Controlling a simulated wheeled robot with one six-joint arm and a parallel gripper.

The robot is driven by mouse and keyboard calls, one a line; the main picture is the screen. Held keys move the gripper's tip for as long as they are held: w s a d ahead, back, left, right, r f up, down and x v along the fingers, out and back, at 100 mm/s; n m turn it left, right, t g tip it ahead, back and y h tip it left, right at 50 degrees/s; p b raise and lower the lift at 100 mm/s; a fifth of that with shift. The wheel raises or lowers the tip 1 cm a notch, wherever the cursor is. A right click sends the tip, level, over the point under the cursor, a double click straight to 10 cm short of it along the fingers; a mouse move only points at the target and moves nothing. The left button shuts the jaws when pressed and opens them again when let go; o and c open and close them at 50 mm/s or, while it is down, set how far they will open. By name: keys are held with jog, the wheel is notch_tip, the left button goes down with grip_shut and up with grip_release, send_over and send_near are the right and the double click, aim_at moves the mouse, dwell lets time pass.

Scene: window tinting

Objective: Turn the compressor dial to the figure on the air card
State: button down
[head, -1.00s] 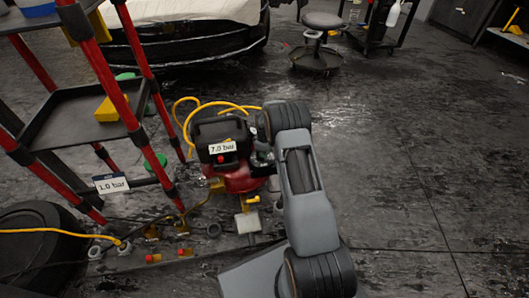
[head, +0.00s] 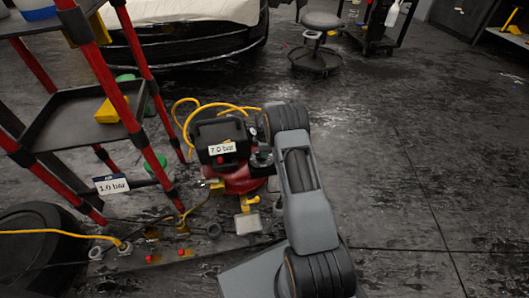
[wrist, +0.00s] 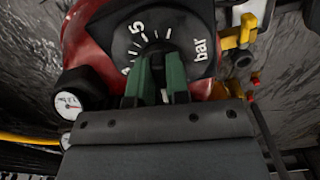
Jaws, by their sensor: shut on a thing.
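The air card (head: 111,185) hangs on the red-posted rack at left and reads 1.0 bar. The red compressor (head: 240,181) stands on the floor right of the rack, with a black top bearing a 7.0 bar label (head: 222,149). In the wrist view its black dial plate (wrist: 187,42) shows a 5, white tick marks and the word bar. My gripper (wrist: 157,78) has its two green fingers shut on the dial knob (wrist: 157,62) at the plate's middle. The fingers hide part of the scale and most of the knob. I cannot read the dial's setting.
A small round gauge (wrist: 69,104) sits left of my fingers, and a yellow valve (wrist: 238,32) sits at upper right. A yellow hose (head: 213,105) loops behind the compressor. A tyre (head: 38,240) lies at left. The floor at right is clear.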

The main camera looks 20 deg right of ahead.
jog(key=c, duration=1.1)
grip_release()
notch_tip(320, 180, up, 14)
jog(key=p, duration=0.4)
jog(key=shift+p, duration=0.35)
jog(key=shift+f, duration=0.1)
